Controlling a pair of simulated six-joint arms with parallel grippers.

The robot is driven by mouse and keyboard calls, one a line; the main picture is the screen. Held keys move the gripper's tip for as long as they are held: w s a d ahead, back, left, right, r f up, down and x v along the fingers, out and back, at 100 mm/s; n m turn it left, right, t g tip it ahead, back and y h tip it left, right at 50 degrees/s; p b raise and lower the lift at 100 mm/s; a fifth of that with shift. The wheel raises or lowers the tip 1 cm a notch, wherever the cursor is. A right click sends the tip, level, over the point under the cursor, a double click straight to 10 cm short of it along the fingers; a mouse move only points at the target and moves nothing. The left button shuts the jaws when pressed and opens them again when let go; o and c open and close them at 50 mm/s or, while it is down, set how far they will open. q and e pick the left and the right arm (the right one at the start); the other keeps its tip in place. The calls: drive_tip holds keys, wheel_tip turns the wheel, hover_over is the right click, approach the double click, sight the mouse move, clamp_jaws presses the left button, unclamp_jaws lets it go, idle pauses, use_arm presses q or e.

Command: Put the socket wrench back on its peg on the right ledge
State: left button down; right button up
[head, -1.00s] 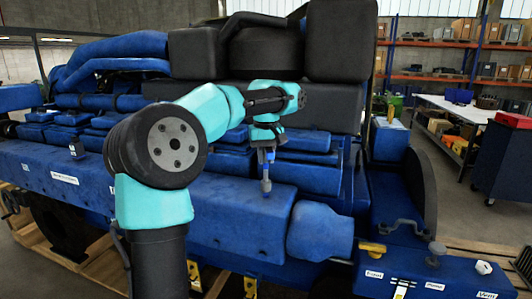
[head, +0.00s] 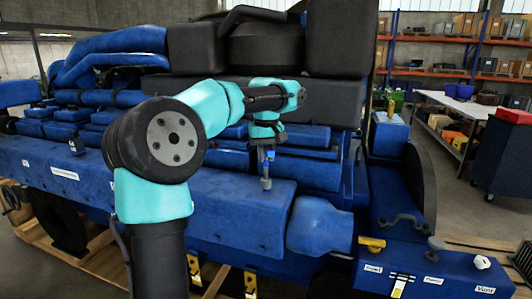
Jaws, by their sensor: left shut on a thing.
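My left gripper (head: 266,158) is in front of the engine's blue side, near the middle of the head view. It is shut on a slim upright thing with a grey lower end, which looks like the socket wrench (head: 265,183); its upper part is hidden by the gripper. It hangs in front of the long blue cover. The right ledge (head: 410,258) is at the lower right, with small white labels on its front. It is to the right of the gripper and lower in the picture. A grey round-topped peg (head: 436,243) stands on it. My right gripper is out of view.
A yellow part (head: 372,243) and a white knob (head: 482,262) are on the ledge. A rounded blue housing (head: 320,229) bulges between gripper and ledge. A dark blue cabinet (head: 505,160) stands far right.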

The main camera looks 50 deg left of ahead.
use_arm(q)
drive_tip(key=shift+f, duration=0.65)
drive_tip(key=shift+f, duration=0.1)
drive_tip(key=shift+c, duration=1.9)
unclamp_jaws()
drive_tip(key=shift+r, duration=4.5)
